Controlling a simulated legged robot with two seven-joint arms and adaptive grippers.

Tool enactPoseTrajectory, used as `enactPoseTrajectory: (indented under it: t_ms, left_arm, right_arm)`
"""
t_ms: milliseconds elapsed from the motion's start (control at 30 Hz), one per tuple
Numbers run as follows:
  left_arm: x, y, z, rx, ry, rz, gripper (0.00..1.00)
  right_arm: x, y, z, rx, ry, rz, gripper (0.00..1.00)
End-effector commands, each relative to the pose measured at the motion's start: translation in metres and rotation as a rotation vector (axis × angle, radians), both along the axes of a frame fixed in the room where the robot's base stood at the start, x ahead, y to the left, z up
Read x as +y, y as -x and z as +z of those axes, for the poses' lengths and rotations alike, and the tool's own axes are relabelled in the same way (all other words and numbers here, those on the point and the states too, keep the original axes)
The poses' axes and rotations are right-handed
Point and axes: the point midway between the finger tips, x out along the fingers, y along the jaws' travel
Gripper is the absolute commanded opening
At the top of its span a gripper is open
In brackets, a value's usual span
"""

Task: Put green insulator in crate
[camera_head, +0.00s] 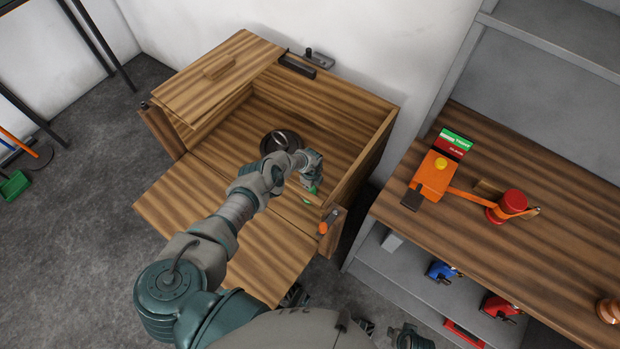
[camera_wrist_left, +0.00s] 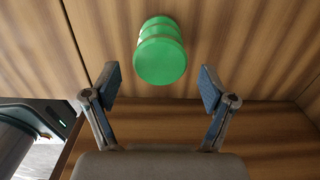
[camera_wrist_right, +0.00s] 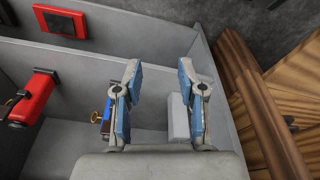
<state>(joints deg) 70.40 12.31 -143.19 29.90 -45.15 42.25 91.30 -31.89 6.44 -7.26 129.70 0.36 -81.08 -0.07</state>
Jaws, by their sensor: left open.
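The green insulator (camera_wrist_left: 160,52) is a short ribbed cylinder, seen against the crate's wooden boards in the left wrist view. The wooden crate (camera_head: 220,155) stands open on the floor in the head view, with its front panel folded down. My left gripper (camera_wrist_left: 159,78) is open and empty. The insulator shows between and just beyond its fingertips, apart from both. In the head view the left gripper (camera_head: 311,184) is inside the crate near its right wall and mostly hides the green piece. My right gripper (camera_wrist_right: 159,70) is open and empty above a grey shelf.
A dark round object (camera_head: 281,143) is on the crate floor. A workbench (camera_head: 530,245) at right holds an orange device (camera_head: 434,176) with a red cylinder (camera_head: 513,201). Blue (camera_head: 441,271) and red (camera_head: 497,307) items sit on the shelf below. The crate's right wall is close to the left gripper.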

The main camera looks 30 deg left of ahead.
Motion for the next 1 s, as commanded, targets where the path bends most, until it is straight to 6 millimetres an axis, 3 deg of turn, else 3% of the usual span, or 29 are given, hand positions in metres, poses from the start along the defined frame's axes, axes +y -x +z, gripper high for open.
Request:
enactPoseTrajectory:
  t_ms: [367, 700, 1000]
  left_arm:
    - [0.001, -0.001, 0.051, -0.004, 0.004, 0.001, 0.83]
    - [0.001, -0.001, 0.094, -0.003, 0.002, 0.000, 0.83]
    - [0.001, -0.001, 0.120, -0.002, 0.002, 0.000, 0.83]
  right_arm:
    - [0.000, 0.003, -0.078, 0.021, 0.010, 0.010, 0.40]
    - [-0.005, 0.035, -0.145, 0.046, 0.015, 0.019, 0.40]
    - [-0.011, 0.068, -0.178, 0.063, 0.016, 0.026, 0.40]
